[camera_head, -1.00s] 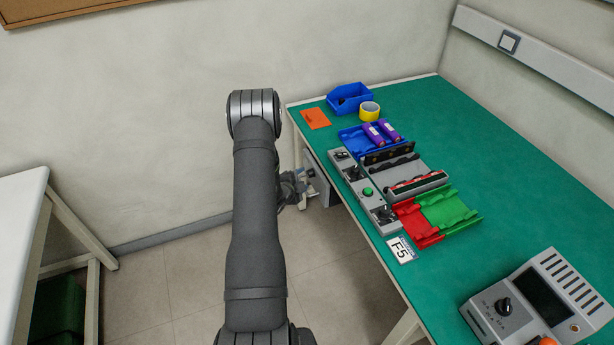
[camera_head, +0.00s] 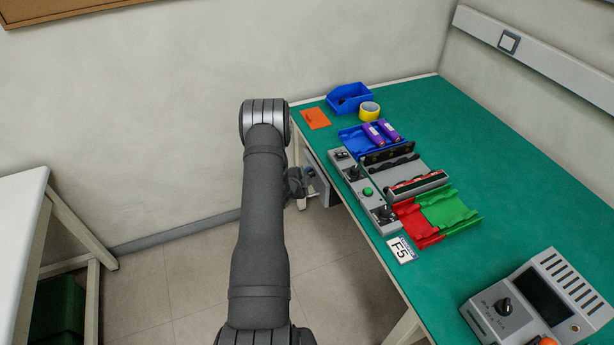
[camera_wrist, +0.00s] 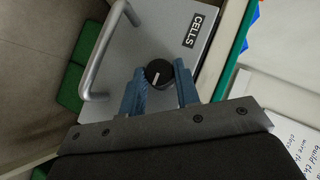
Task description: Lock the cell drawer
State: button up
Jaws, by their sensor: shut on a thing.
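The cell drawer (camera_wrist: 150,40) has a grey front with a black "CELLS" label and a bar handle (camera_wrist: 92,62) in the wrist view. Its black round lock knob (camera_wrist: 159,73) carries a white pointer line. My gripper (camera_wrist: 160,82) has its two blue fingers on either side of the knob and is shut on it. In the head view the drawer front (camera_head: 318,183) shows under the bench's left edge. My gripper there is small and mostly hidden behind my arm, against the drawer front.
The green bench top (camera_head: 530,190) holds a grey control strip (camera_head: 358,190), a blue tray with purple cells (camera_head: 373,135), red (camera_head: 418,222) and green trays (camera_head: 450,208), and a console (camera_head: 530,300). Open floor lies left of the bench. A white table (camera_head: 20,215) stands at far left.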

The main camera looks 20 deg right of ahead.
jog(key=shift+r, duration=0.1)
jog(key=g, duration=0.1)
jog(key=n+g, duration=0.1)
jog(key=shift+w+r+n+g+y, duration=0.1)
jog(key=shift+w+n+g+y, duration=0.1)
jog(key=shift+n+g+y, duration=0.15)
jog(key=shift+w+n+g, duration=0.25)
jog(key=shift+n+g, duration=0.75)
jog(key=shift+g, duration=0.85)
jog(key=shift+w+n+g, duration=0.2)
jog(key=shift+n+g, duration=0.85)
jog(key=shift+g, duration=0.8)
jog(key=shift+w+n+g, duration=0.25)
jog(key=shift+n+g, duration=0.75)
jog(key=shift+g, duration=0.85)
jog(key=shift+d, duration=0.1)
jog(key=o, duration=1)
jog(key=shift+c, duration=0.2)
